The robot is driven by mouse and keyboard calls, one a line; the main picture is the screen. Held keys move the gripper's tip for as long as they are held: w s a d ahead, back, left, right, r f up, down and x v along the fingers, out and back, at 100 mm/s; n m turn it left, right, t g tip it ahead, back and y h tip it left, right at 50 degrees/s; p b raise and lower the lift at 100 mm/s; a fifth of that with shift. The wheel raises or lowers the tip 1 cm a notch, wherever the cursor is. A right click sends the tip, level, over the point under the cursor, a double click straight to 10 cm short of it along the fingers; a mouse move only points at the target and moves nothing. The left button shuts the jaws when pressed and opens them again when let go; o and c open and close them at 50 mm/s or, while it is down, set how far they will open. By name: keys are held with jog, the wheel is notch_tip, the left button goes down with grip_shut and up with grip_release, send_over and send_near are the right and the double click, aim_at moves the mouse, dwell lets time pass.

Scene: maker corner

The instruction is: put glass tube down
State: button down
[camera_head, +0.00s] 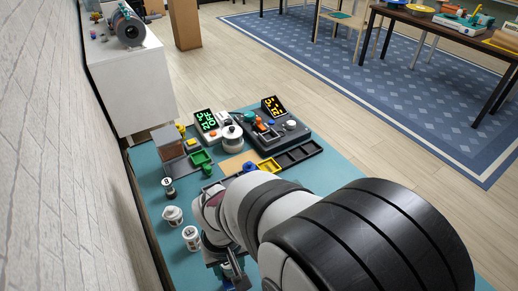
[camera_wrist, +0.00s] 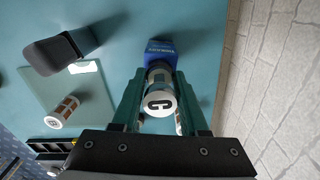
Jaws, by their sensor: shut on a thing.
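My gripper (camera_wrist: 160,112) is shut on a glass tube (camera_wrist: 158,75) in the wrist view. The tube has a white round cap marked with a dark C, which faces the camera. A blue block with white lettering (camera_wrist: 155,53) shows at the tube's far end; I cannot tell whether the tube touches it. In the head view my gripper (camera_head: 231,270) is low over the teal table, and my arm hides most of what it holds.
A dark block (camera_wrist: 52,56) and a brown-and-white jar (camera_wrist: 62,112) are to the left in the wrist view. In the head view, white jars (camera_head: 192,238) stand left of my arm.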

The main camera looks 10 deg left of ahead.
jog(key=shift+c, duration=2.2)
grip_release()
jog(key=shift+f, duration=0.1)
jog(key=shift+r, duration=0.35)
notch_tip(320, 180, up, 11)
jog(key=shift+r, duration=0.15)
jog(key=s+d+m+y, duration=0.1)
jog(key=s+d+m, duration=0.4)
jog(key=d, duration=0.4)
jog(key=s+d+m, duration=0.4)
jog(key=d+m, duration=0.3)
jog(key=d, duration=0.3)
jog(key=shift+s+f+y, duration=0.35)
jog(key=shift+s+y, duration=0.05)
jog(key=shift+d, duration=0.1)
